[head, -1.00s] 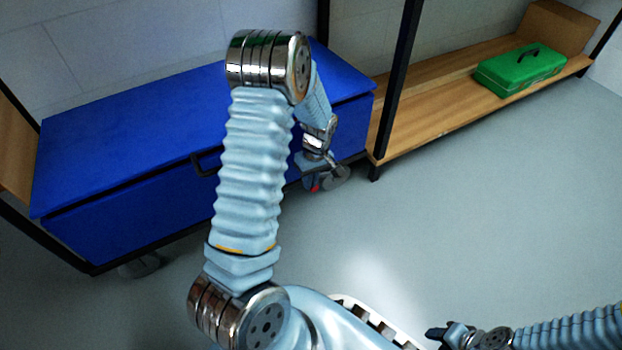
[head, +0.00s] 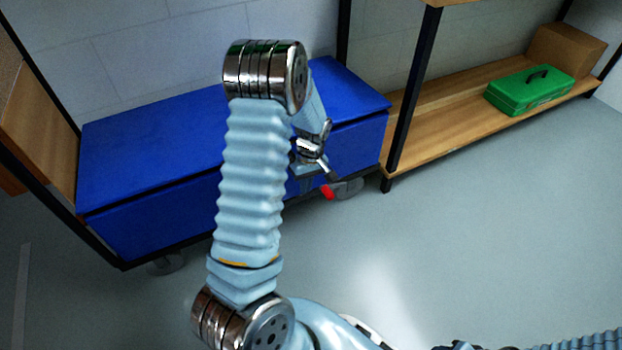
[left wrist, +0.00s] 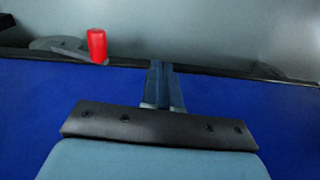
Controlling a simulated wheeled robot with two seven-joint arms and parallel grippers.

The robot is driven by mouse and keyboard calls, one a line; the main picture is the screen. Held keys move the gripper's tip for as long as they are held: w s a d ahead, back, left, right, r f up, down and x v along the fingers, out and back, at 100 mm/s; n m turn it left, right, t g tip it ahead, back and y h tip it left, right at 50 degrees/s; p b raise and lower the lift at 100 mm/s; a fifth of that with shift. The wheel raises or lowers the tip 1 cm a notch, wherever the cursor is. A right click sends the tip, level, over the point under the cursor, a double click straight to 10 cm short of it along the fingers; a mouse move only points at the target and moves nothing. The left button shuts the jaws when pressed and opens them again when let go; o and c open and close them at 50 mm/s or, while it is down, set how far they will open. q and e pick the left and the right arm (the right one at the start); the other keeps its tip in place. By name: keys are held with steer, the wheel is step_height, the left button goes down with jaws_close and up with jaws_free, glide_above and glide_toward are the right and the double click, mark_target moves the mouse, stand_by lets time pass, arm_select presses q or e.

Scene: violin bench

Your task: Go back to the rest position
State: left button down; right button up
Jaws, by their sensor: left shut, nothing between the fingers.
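My left arm rises through the middle of the head view and bends down over the front of a blue chest (head: 150,130). In the left wrist view my left gripper (left wrist: 160,66) is shut with nothing between its fingers. In the head view the gripper is small and partly hidden by the wrist. Only a sliver of my right arm (head: 580,341) shows at the bottom right edge, and its jaws cannot be made out.
The chest stands on casters; one has a red pedal (head: 327,191), also in the left wrist view (left wrist: 97,45). A wooden shelf (head: 440,130) with dark posts holds a green toolbox (head: 530,90) and a cardboard box (head: 566,52). Grey floor (head: 480,240) is open at the right.

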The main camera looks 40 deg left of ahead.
arm_select(q)
steer(key=s+d+m+t+h+p, duration=0.1)
steer(key=s+d+m+p, duration=0.4)
steer(key=d, duration=1)
steer(key=s+d+f+m+t+h+p, duration=0.1)
steer(key=s+d+m+h+p, duration=0.2)
steer(key=d, duration=1.1)
steer(key=s+m+p, duration=0.2)
steer(key=s+m, duration=0.1)
steer(key=s, duration=0.1)
steer(key=shift+s+d+f+m+h+p, duration=0.3)
steer(key=shift+s+d+h, duration=0.05)
steer(key=shift+d+h, duration=0.05)
steer(key=shift+a, duration=0.15)
